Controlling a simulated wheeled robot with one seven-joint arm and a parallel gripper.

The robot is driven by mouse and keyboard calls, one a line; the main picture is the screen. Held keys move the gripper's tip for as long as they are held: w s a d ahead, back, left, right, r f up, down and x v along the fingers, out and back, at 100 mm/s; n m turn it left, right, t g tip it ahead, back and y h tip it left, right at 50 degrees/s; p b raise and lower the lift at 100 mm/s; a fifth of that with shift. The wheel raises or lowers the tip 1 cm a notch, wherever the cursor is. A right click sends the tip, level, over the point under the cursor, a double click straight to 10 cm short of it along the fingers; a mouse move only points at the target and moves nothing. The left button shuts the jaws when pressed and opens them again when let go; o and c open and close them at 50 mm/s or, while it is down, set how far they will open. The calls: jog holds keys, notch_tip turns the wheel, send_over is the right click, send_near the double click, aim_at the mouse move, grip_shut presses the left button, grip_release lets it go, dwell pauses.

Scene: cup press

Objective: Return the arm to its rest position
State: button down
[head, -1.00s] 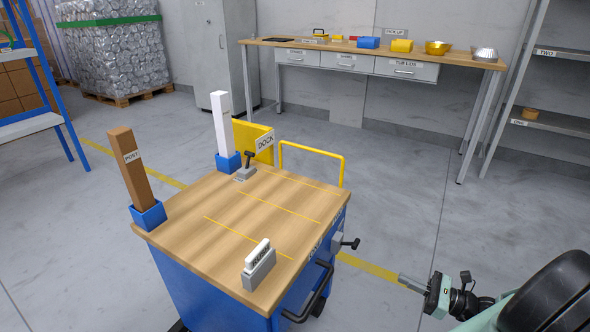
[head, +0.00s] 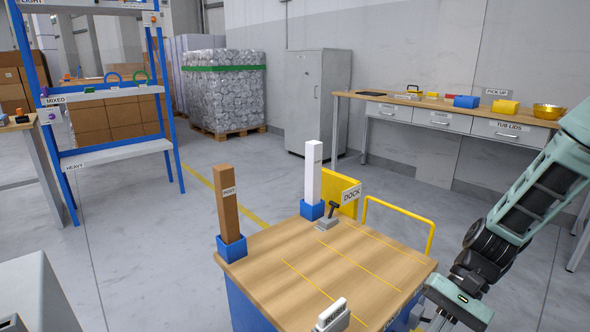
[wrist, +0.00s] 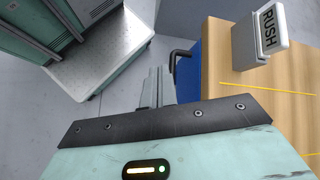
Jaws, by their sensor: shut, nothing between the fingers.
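My gripper (head: 436,322) is at the lower right of the head view, beside the right edge of the wooden-topped blue cart (head: 300,262). Its fingertips reach the bottom edge of that view. In the wrist view, the fingers (wrist: 158,88) are together and empty, pointing past the cart's blue side (wrist: 190,75) over grey floor. My arm rises from the gripper to the right edge of the head view. A "RUSH" sign block (wrist: 262,38) stands on the cart top near the gripper; it also shows in the head view (head: 331,318).
A bench (head: 460,112) with bins is at the back right, a blue shelf (head: 112,95) at the left.

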jog(key=s+a+r+n+t+h, duration=0.5)
jog(key=s+a+r+n+h, duration=0.2)
jog(key=s+a+r+n, duration=0.6)
notch_tip(320, 180, up, 22)
jog(key=d+p, duration=0.1)
jog(key=p, duration=2.1)
jog(key=shift+s+f+n, duration=0.15)
jog(key=shift+s+n, duration=0.05)
jog(key=shift+n, duration=0.1)
